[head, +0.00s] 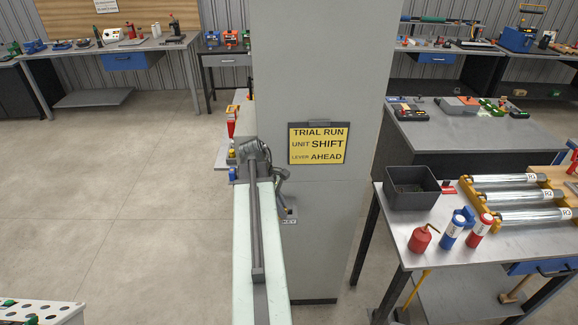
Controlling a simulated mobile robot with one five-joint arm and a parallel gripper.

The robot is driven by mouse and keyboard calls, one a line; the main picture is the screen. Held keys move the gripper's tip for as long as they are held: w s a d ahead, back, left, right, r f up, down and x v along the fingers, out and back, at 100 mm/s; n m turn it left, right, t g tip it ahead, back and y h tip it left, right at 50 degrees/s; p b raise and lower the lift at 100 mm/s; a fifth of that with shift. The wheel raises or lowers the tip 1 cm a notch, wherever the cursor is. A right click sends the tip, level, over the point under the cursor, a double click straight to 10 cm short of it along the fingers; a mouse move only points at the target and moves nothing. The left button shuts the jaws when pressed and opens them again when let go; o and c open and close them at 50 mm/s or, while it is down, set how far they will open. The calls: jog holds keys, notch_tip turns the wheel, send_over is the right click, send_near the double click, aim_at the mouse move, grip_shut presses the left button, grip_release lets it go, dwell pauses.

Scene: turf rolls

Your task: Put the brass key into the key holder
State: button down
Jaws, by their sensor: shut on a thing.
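My arm reaches forward in the head view, and my gripper (281,177) is at its far end, close to the left part of the large grey pillar. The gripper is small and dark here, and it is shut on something. The brass key itself cannot be made out; it is hidden or too small between the jaws. A small grey holder (289,212) with a label under it, seemingly reading KEY, sits low on the pillar. It is just below and slightly right of the gripper, and my arm partly covers its left side. I cannot tell whether they touch.
A yellow TRIAL RUN sign (317,144) hangs on the grey pillar (320,50). A bench (480,245) at right carries a dark bin (411,188), metal rollers, a red oil can (422,238) and canisters. Open floor (130,200) lies to the left.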

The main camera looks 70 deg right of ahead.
jog(key=d+r+n+h+p, duration=0.1)
jog(key=d+r+n+p, duration=0.2)
jog(key=d+r, duration=0.2)
jog(key=shift+s+d+r, duration=0.2)
jog(key=shift+d+r, duration=0.2)
jog(key=shift+r, duration=0.4)
jog(key=b, duration=0.5)
send_over(294, 212)
jog(key=w, duration=0.2)
jog(key=f, duration=0.5)
jog(key=shift+s+a+f, duration=0.2)
jog(key=shift+a+f, duration=0.05)
jog(key=shift+f, duration=0.15)
jog(key=shift+f+b, duration=0.15)
jog(key=shift+b, duration=0.15)
jog(key=shift+f+b, duration=0.3)
jog(key=shift+f+b, duration=1.6)
